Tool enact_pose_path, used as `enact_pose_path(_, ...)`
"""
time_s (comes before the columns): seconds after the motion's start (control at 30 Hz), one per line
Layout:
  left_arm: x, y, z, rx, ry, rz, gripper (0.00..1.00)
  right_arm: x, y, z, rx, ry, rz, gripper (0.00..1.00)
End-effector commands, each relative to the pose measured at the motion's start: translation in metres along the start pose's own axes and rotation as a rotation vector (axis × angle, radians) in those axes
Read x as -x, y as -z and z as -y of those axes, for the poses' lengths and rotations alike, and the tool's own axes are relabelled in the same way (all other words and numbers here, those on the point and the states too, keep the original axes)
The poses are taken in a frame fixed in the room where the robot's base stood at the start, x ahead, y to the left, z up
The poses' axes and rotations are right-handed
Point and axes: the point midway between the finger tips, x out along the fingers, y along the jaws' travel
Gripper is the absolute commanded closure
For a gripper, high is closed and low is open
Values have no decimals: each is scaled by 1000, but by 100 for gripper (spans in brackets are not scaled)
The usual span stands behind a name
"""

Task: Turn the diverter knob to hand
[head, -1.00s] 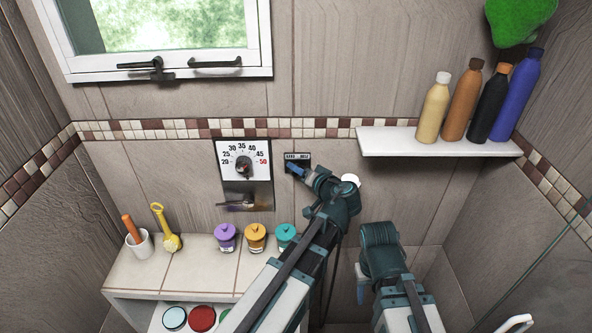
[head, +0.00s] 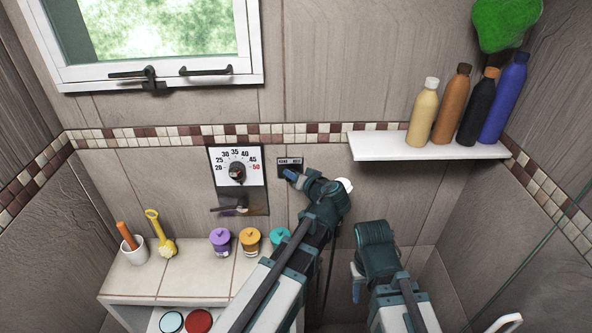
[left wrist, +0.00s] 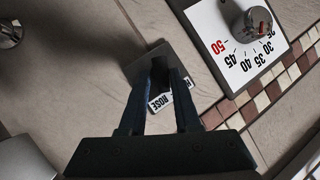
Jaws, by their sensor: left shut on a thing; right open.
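The diverter's dark plate (left wrist: 149,65) is on the tiled wall, below a small label (head: 290,161). In the left wrist view the label (left wrist: 161,102) reads ROSE, and its other word is mostly covered by a finger. My left gripper (head: 290,175) is at the plate, just below the label. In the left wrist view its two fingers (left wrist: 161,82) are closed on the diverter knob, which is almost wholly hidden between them. Which way the knob points cannot be made out. My right gripper (head: 357,283) hangs low, open and empty, away from the wall fittings.
A temperature dial (head: 237,172) with a lever below is left of the diverter. A white shelf (head: 385,149) with several bottles is on the right. A window is above.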

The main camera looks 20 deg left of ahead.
Motion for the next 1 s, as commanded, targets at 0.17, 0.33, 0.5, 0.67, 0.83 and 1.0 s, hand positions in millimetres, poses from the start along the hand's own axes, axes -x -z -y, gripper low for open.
enact_pose_path(0.17, 0, 2, 13, 132, -62, 33, 100, 19, -1, -2, -3, 1, 0, 50)
enact_pose_path(0.33, 0, 1, 14, 267, -145, 63, 100, 30, -2, -3, -6, 1, 0, 50)
enact_pose_path(0.5, -1, -1, 14, 403, -230, 96, 100, 36, -2, -3, -8, 2, 0, 50)
enact_pose_path(0.67, -2, -2, 14, 530, -310, 125, 100, 40, -2, -4, -9, 2, 0, 50)
enact_pose_path(0.83, -2, -4, 14, 664, -393, 157, 100, 41, -2, -4, -9, 2, 0, 50)
enact_pose_path(1.0, -3, -5, 13, 783, -470, 186, 100, 39, -2, -3, -9, 2, 0, 50)
